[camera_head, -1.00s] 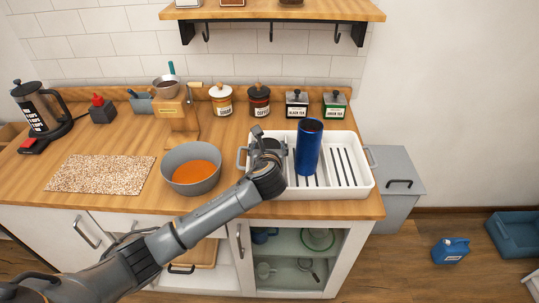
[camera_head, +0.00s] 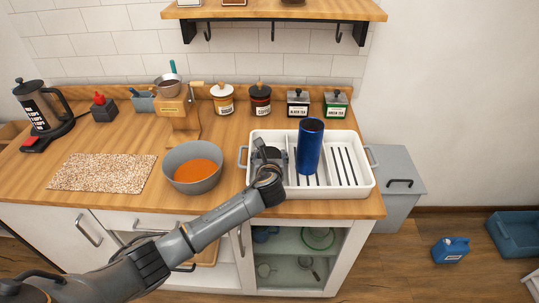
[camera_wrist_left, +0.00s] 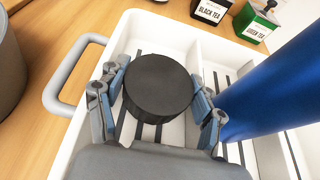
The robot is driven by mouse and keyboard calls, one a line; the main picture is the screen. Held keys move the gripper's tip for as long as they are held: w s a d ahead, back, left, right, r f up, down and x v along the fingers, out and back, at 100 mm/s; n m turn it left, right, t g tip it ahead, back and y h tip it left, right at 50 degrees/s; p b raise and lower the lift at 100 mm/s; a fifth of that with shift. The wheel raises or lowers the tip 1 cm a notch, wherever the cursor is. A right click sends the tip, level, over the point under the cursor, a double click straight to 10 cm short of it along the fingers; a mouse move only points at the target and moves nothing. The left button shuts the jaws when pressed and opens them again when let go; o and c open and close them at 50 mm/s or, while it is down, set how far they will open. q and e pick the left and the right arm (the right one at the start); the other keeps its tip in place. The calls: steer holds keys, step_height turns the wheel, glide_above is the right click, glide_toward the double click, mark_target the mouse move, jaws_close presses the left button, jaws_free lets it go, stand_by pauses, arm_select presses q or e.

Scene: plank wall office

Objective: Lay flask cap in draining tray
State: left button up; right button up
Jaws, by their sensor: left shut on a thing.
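The flask cap (camera_wrist_left: 158,85) is a dark, round, flat-topped disc. My left gripper (camera_wrist_left: 160,92) is shut on it, with one finger on each side. In the head view my left gripper (camera_head: 268,158) is over the left compartment of the white draining tray (camera_head: 320,192), and the cap (camera_head: 270,154) is partly hidden by the fingers. In the wrist view the cap is inside the tray's outline, low over the slotted floor; I cannot tell whether it touches. The blue flask (camera_head: 310,147) stands upright in the tray's middle compartment, right of my gripper. My right gripper is not in view.
A grey bowl of orange food (camera_head: 192,168) stands left of the tray. Several jars, such as the green tea jar (camera_head: 335,104), line the counter behind it. The tray's right compartment (camera_head: 347,167) is empty. A wall shelf (camera_head: 275,12) with hooks hangs above.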

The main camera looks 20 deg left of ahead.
arm_select(q)
steer(key=shift+s+f, duration=0.2)
steer(key=shift+f, duration=0.3)
steer(key=o, duration=0.9)
steer(key=shift+f, duration=0.1)
steer(key=shift+s+f, duration=0.1)
steer(key=shift+d, duration=0.1)
steer(key=shift+r, duration=0.55)
steer(key=v, duration=0.8)
steer(key=r+v, duration=0.1)
steer(key=v, duration=0.2)
steer(key=shift+s+r, duration=0.1)
steer(key=shift+s, duration=0.1)
